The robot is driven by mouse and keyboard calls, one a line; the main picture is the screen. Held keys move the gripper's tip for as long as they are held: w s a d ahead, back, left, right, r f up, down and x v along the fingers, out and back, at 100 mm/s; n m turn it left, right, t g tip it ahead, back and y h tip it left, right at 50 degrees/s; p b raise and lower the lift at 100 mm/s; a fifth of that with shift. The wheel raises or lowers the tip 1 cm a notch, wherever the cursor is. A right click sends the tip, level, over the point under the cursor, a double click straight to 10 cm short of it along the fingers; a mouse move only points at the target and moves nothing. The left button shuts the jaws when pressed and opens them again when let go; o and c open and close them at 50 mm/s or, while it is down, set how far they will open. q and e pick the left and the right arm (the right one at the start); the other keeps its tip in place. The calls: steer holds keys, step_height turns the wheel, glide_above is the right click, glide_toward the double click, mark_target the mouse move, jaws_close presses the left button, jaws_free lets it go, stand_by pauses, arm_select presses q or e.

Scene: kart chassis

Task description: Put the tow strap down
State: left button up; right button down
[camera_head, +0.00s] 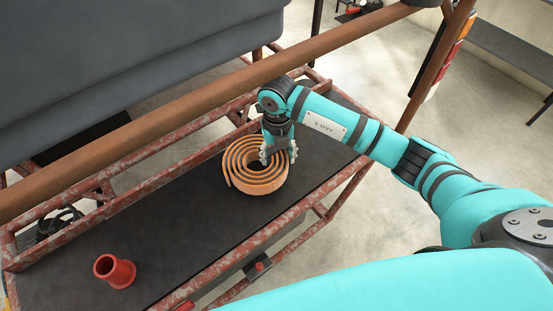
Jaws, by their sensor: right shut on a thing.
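The tow strap (256,181) is an orange coil wound in a spiral, in the middle of the head view. It is at the dark shelf of the kart chassis, and I cannot tell whether it rests on the shelf or hangs just above it. My right gripper (279,156) points down at the coil's upper right part and is shut on it. The fingertips are partly hidden by the coil. My left gripper is not in view.
The dark shelf (180,225) has a rusty red tube frame around it. A brown bar (215,93) and a big grey panel (120,50) lie behind and above. The shelf between cup and coil is clear.

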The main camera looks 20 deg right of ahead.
step_height(320, 180, down, 2)
steer(key=shift+f, duration=0.35)
steer(key=shift+f, duration=0.1)
steer(key=shift+c, duration=2.2)
jaws_free()
steer(key=shift+r, duration=0.25)
step_height(320, 180, up, 12)
steer(key=shift+f+b, duration=0.15)
steer(key=shift+b, duration=0.6)
